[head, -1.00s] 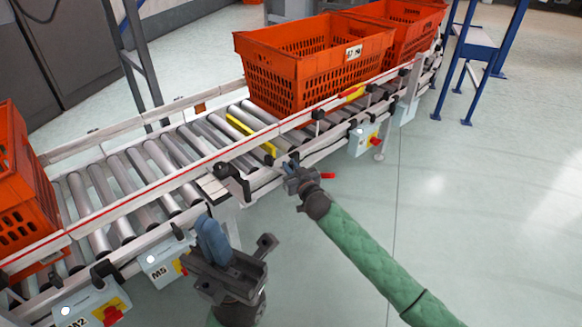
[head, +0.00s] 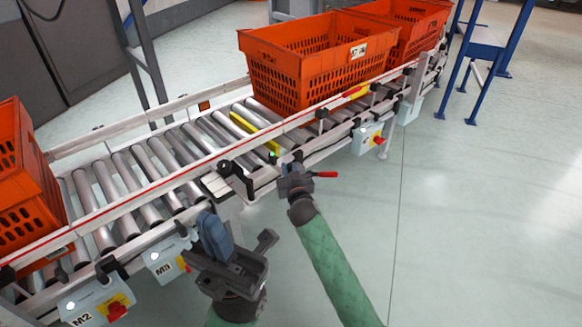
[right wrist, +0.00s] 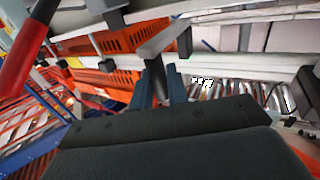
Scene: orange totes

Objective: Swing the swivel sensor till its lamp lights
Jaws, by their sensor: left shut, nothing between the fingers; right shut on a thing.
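The swivel sensor (head: 281,158) is at the conveyor's near rail, beside the yellow bar, and is mostly hidden by my right gripper (head: 289,168). A small green lamp (head: 272,154) shows lit there. In the right wrist view, my right fingers (right wrist: 160,86) are shut on a narrow grey part of the sensor (right wrist: 157,58). A red-handled lever (head: 324,174) sticks out to the right of this gripper; it is large at the left of the right wrist view. My left gripper (head: 232,252) is shut and empty, in front of the conveyor and apart from it.
Orange totes stand on the roller conveyor (head: 150,160): one at the left (head: 22,165), one at the back (head: 300,75) and another behind it (head: 408,28). Control boxes (head: 368,138) hang along the near rail. The floor to the right is clear.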

